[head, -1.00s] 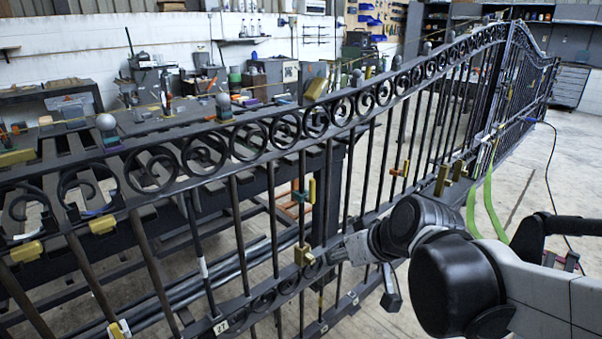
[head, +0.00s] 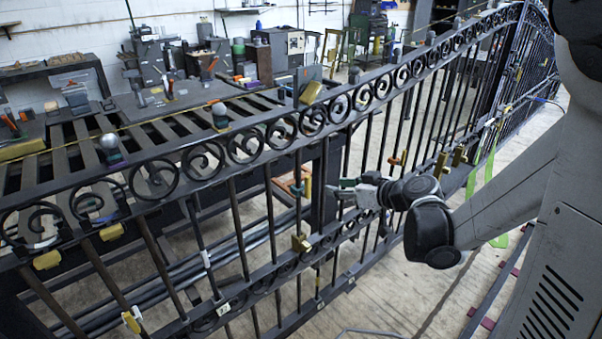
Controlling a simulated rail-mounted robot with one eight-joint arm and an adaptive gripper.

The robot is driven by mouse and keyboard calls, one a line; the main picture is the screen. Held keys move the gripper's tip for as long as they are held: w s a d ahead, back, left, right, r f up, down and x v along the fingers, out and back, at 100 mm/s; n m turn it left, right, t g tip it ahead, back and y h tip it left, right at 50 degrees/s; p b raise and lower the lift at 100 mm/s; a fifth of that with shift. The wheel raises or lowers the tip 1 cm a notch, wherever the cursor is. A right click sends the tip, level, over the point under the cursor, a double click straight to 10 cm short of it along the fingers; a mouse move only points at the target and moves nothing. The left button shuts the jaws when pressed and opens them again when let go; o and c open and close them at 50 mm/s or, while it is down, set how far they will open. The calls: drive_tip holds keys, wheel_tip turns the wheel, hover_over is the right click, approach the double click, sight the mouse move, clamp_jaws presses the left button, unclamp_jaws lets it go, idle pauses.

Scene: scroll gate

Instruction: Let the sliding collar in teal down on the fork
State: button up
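A small teal piece, likely the sliding collar (head: 296,188), sits on an upright bar of the black gate, with orange and a green-yellow tab (head: 308,187) beside it. Its exact shape is too small to tell. A brass-coloured block (head: 300,243) sits lower on the gate, near the lower scroll band; I cannot tell whether it is the fork. My gripper (head: 338,188) points left toward the gate, right of the teal piece and at about its height, with a gap between them in the picture. Its fingers are small and I cannot tell how far apart they are.
The black scroll gate (head: 232,222) runs diagonally across the view. An orange-handled piece (head: 398,160) and brass blocks (head: 441,166) sit on it farther right. A slatted workbench (head: 60,165) stands behind. Green straps (head: 488,180) hang at the right.

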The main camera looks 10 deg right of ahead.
sight(309, 182)
drive_tip(key=b+x, duration=0.2)
drive_tip(key=x, duration=1.1)
drive_tip(key=shift+w+a+f, duration=0.1)
drive_tip(key=shift+w+a, duration=0.1)
drive_tip(key=shift+w, duration=0.1)
drive_tip(key=shift+c, duration=0.3)
clamp_jaws()
